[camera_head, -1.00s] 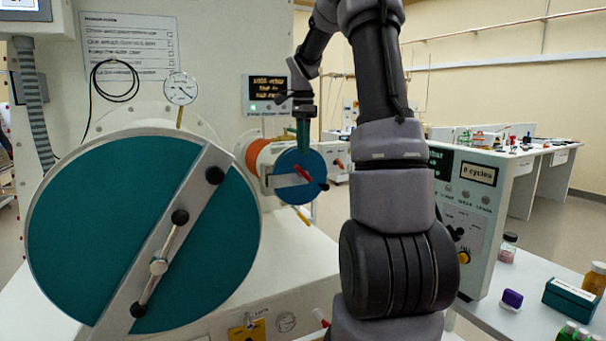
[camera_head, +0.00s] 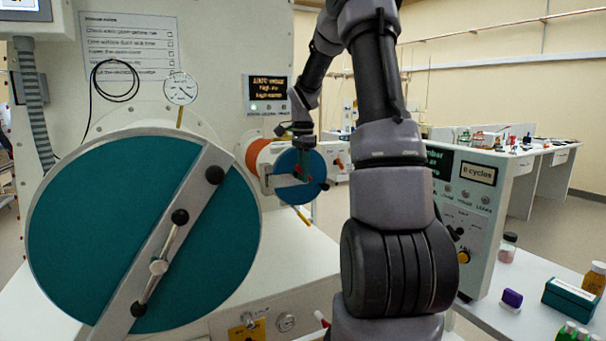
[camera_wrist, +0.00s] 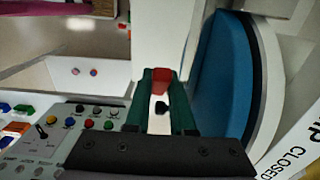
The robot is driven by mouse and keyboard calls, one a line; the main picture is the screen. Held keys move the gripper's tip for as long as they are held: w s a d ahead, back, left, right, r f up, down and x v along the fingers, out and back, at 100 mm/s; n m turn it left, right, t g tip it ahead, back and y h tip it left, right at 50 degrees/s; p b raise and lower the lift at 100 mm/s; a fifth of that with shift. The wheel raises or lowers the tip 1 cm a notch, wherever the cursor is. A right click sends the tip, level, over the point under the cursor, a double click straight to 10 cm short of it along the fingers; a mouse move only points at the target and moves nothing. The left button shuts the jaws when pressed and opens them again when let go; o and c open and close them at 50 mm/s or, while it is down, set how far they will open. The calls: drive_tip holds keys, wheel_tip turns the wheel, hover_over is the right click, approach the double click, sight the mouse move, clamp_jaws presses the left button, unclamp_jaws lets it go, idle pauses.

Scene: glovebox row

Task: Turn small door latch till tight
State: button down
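The small round blue door (camera_head: 313,190) is at the middle of the head view, with a pale bar across it. In the wrist view, its blue face (camera_wrist: 220,75) is at the right. My gripper (camera_head: 299,174) is in front of this door, pointing down, and covers most of the latch. In the wrist view, the red latch handle (camera_wrist: 162,77) is between the tips of my gripper's green fingers (camera_wrist: 160,95). The fingers stand a little apart, one on each side of it. Whether they press on it is hard to tell. A small dark part (camera_wrist: 162,107) shows in the gap.
A large teal round door (camera_head: 95,225) with a diagonal bar fills the left. A control cabinet (camera_head: 480,235) stands right of my arm. A side table (camera_head: 535,310) holds bottles and a green box (camera_head: 572,298). A dial gauge (camera_head: 181,89) is above.

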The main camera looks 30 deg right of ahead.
drive_tip(key=shift+y, duration=0.3)
drive_tip(key=y, duration=0.3)
drive_tip(key=shift+d+r+y, duration=0.1)
drive_tip(key=shift+d+y, duration=0.2)
drive_tip(key=shift+y, duration=0.1)
drive_tip(key=y, duration=0.4)
drive_tip(key=shift+d+y, duration=0.2)
drive_tip(key=shift+y, duration=0.1)
drive_tip(key=y, duration=0.4)
drive_tip(key=shift+d, duration=0.15)
drive_tip(key=y, duration=0.4)
drive_tip(key=shift+d+g+y, duration=0.15)
drive_tip(key=shift+g+y, duration=0.15)
drive_tip(key=shift+y, duration=0.1)
drive_tip(key=c, duration=1)
unclamp_jaws()
drive_tip(key=shift+f, duration=0.2)
drive_tip(key=shift+c, duration=0.2)
drive_tip(key=shift+r, duration=0.1)
